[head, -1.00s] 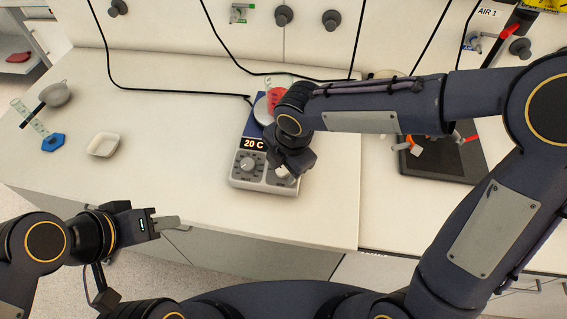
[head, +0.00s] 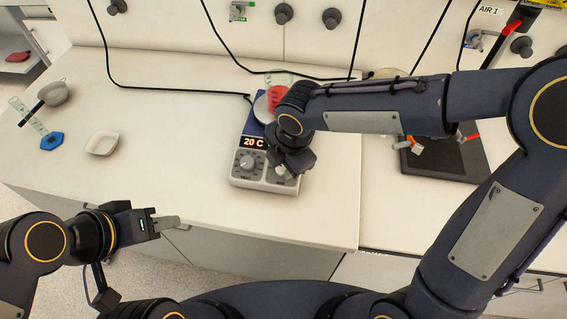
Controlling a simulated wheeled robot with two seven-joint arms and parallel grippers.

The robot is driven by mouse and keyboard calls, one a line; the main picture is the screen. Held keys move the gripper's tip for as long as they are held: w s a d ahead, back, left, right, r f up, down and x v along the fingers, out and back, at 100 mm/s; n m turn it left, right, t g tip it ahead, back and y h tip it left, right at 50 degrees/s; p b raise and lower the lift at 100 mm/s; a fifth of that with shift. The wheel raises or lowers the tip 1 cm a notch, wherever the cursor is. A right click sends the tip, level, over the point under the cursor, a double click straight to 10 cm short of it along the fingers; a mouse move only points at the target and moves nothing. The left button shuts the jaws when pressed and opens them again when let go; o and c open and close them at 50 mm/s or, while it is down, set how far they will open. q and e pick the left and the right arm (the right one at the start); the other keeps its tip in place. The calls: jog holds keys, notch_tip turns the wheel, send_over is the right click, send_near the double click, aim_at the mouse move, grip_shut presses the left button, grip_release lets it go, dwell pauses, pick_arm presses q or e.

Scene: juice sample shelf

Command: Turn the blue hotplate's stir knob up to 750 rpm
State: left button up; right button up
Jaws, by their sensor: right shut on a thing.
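The blue hotplate (head: 251,127) stands on the bench with a grey front panel and a display reading "20 C". Its left knob (head: 247,162) is in plain view. My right gripper (head: 282,172) reaches down over the right side of the panel and is shut on the stir knob there. The gripper hides most of that knob, so its setting cannot be read. A beaker with red contents (head: 276,97) is on the round plate, partly behind my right wrist. My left gripper (head: 168,223) is off the bench's front edge, holding nothing; its finger gap cannot be made out.
A white dish (head: 101,144), a blue hexagonal piece (head: 52,141) and a strainer (head: 56,94) are on the left of the bench. A dark tray (head: 455,160) lies on the right. Black cables run along the back.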

jog(key=m+t+b, duration=0.1)
jog(key=m+b, duration=0.6)
jog(key=shift+s+f+t+y+b, duration=0.1)
jog(key=shift+f+t+y+b, duration=0.1)
jog(key=shift+t+y+b, duration=0.15)
jog(key=shift+r+m+t+b, duration=0.15)
jog(key=shift+m+t+b, duration=0.3)
jog(key=shift+m+b, duration=1.4)
jog(key=shift+m+p, duration=0.25)
jog(key=shift+p, duration=0.05)
jog(key=o, duration=1)
jog(key=shift+s, duration=0.1)
jog(key=shift+c, duration=0.2)
jog(key=v, duration=0.8)
jog(key=shift+p, duration=0.3)
jog(key=shift+a, duration=0.1)
